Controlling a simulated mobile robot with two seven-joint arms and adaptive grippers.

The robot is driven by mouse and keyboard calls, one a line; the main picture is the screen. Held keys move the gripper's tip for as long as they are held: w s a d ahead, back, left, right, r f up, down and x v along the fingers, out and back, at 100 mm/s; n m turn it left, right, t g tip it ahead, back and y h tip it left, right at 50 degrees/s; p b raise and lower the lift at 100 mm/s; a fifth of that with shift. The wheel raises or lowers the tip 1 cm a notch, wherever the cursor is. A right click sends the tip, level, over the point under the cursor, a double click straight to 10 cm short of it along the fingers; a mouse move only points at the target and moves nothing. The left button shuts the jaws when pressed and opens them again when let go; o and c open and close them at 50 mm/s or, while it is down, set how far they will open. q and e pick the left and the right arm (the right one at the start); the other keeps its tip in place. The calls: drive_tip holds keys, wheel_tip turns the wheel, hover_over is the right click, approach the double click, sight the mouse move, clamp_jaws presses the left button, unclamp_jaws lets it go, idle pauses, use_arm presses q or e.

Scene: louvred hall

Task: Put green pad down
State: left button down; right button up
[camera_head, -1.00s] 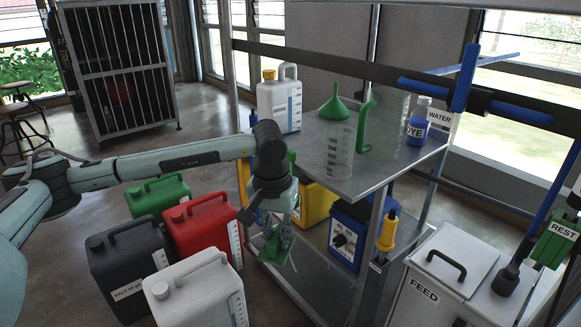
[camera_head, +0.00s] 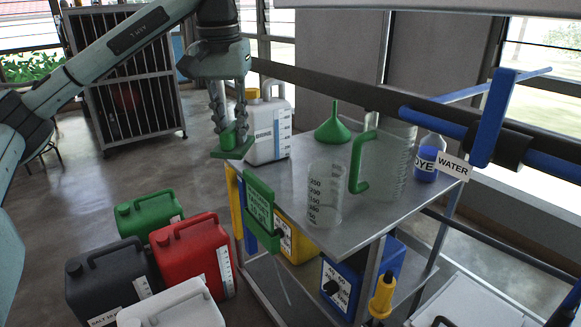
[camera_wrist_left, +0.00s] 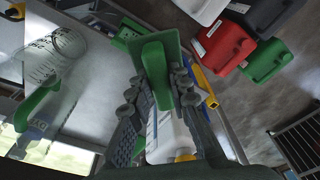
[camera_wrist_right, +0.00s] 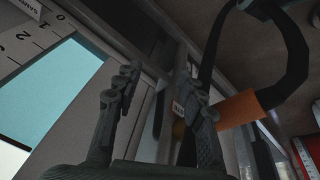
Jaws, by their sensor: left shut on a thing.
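The green pad (camera_head: 232,149) is a small flat plate with an upright green grip block. My left gripper (camera_head: 229,122) is shut on that block and points down, holding the pad at the left corner of the cart's top shelf (camera_head: 285,185). The pad looks raised above the shelf; contact cannot be told. In the left wrist view the pad (camera_wrist_left: 171,42) is between the fingers of the left gripper (camera_wrist_left: 157,90). My right gripper (camera_wrist_right: 160,90) shows only in its wrist view, fingers apart, with nothing seen between them.
The shelf carries a white jug (camera_head: 268,135), green funnel (camera_head: 333,125), clear beaker (camera_head: 325,195), green-handled pitcher (camera_head: 392,165) and dye bottle (camera_head: 428,160). A labelled green holder (camera_head: 260,208) hangs at its left edge. Red (camera_head: 195,255), green and dark canisters stand on the floor at left.

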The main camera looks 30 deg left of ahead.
use_arm(q)
drive_tip(key=w+f, duration=0.2)
drive_tip(key=w, duration=0.1)
drive_tip(key=w+d+f+b, duration=0.1)
drive_tip(key=w+f, duration=0.1)
drive_tip(key=w, duration=0.1)
drive_tip(key=w+d+f, duration=0.1)
drive_tip(key=w+f, duration=0.1)
drive_tip(key=w, duration=0.2)
drive_tip(key=shift+w+f+b, duration=0.1)
drive_tip(key=shift+f+b, duration=0.05)
drive_tip(key=shift+b, duration=0.15)
drive_tip(key=shift+w+d+f, duration=0.1)
drive_tip(key=shift+w+f, duration=0.1)
drive_tip(key=shift+w, duration=0.1)
drive_tip(key=shift+w+f, duration=0.1)
drive_tip(key=shift+f, duration=1.9)
use_arm(e)
drive_tip(key=shift+d+v, duration=0.1)
drive_tip(key=shift+v, duration=0.7)
drive_tip(key=shift+d+v, duration=0.15)
drive_tip(key=shift+v, duration=0.7)
use_arm(q)
drive_tip(key=shift+f, duration=0.1)
use_arm(e)
drive_tip(key=shift+w, duration=0.2)
